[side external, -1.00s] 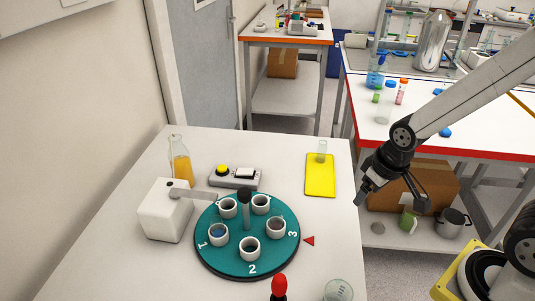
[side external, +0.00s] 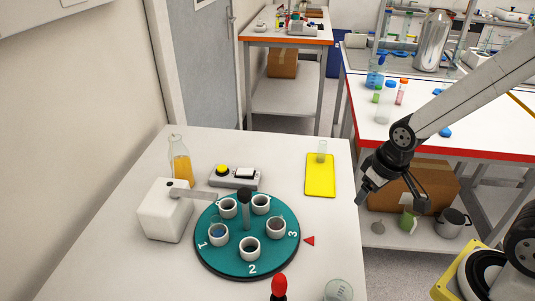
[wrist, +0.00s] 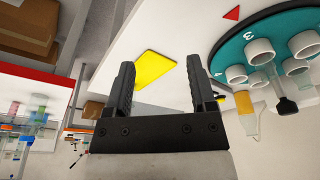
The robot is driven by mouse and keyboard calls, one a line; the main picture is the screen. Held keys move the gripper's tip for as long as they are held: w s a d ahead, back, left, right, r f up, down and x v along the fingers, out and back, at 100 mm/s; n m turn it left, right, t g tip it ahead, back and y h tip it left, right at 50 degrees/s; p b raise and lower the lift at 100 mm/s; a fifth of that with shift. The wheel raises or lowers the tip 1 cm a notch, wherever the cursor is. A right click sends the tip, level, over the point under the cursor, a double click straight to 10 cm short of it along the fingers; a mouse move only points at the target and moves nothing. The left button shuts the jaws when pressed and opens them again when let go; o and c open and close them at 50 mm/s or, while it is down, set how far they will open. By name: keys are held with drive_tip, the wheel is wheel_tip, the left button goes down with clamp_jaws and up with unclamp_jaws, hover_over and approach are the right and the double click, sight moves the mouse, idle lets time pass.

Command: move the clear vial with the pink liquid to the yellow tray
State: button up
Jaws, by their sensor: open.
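I cannot pick out a clear vial with pink liquid for certain. White cups stand on the teal turntable (side external: 255,262), which also shows in the wrist view (wrist: 232,50). The cup by mark 1 (side external: 218,238) shows blue inside; the contents of the other cups are too small to tell. The yellow tray (side external: 320,178) lies flat at the right of the white table; it also shows in the wrist view (wrist: 155,67).
A white box (side external: 165,212) with an arm over the turntable stands at left. Behind are an orange-juice bottle (side external: 180,165) and a button panel (side external: 235,179). A red-topped object (side external: 279,286) and a glass (side external: 338,290) are at the front edge. The table's right front is mostly clear.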

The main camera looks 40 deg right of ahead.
drive_tip(key=shift+w+t, duration=0.5)
drive_tip(key=shift+w, duration=0.35)
drive_tip(key=n+t+y, duration=0.2)
drive_tip(key=n+y, duration=0.2)
drive_tip(key=n, duration=0.3)
approach(281, 213)
drive_tip(key=w+f, duration=0.1)
drive_tip(key=f, duration=0.1)
drive_tip(key=shift+s+a+r, duration=0.1)
drive_tip(key=shift+a+r, duration=0.05)
drive_tip(key=shift+a, duration=0.15)
drive_tip(key=shift+x, duration=4.55)
drive_tip(key=shift+r, duration=0.1)
clamp_jaws()
